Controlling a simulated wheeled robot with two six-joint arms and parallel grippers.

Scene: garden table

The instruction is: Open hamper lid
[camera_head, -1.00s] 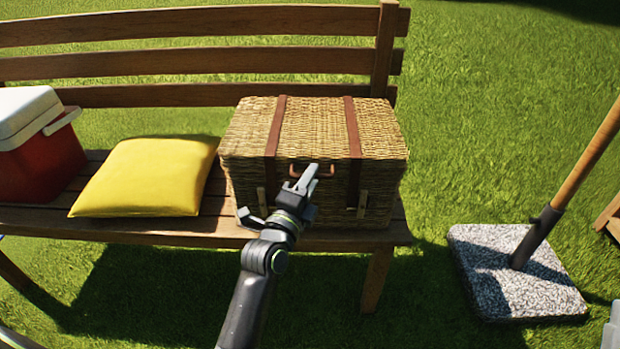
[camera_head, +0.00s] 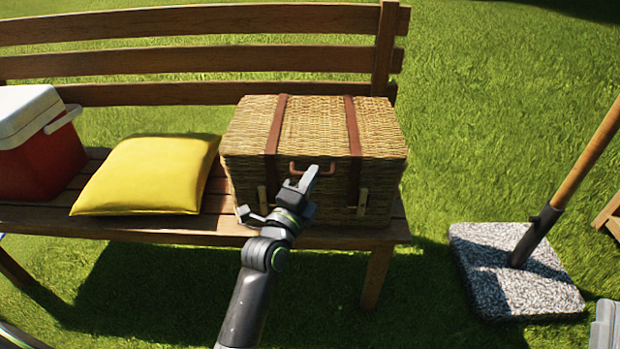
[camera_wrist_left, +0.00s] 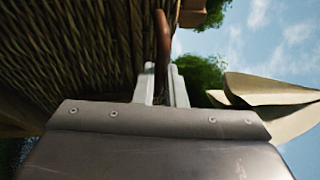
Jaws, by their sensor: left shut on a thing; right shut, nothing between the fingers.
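The wicker hamper (camera_head: 325,130) stands on the bench seat, its lid (camera_head: 318,112) lying flat and closed. Two brown leather straps run over the lid and down the front. A reddish-brown handle (camera_head: 298,165) sits at the front edge of the lid; it also shows in the wrist view (camera_wrist_left: 162,38). Small latches (camera_head: 362,203) are on the front below the straps. My left gripper (camera_head: 309,178) is at the handle, its fingers shut around it; they partly hide the handle and the hamper front. My right gripper is not in view.
A yellow cushion (camera_head: 150,175) lies left of the hamper, beside a red cooler (camera_head: 45,155). The slatted backrest (camera_head: 200,65) rises behind. A pole in a speckled stone base (camera_head: 515,290) stands on the grass at right. The air above the hamper is clear.

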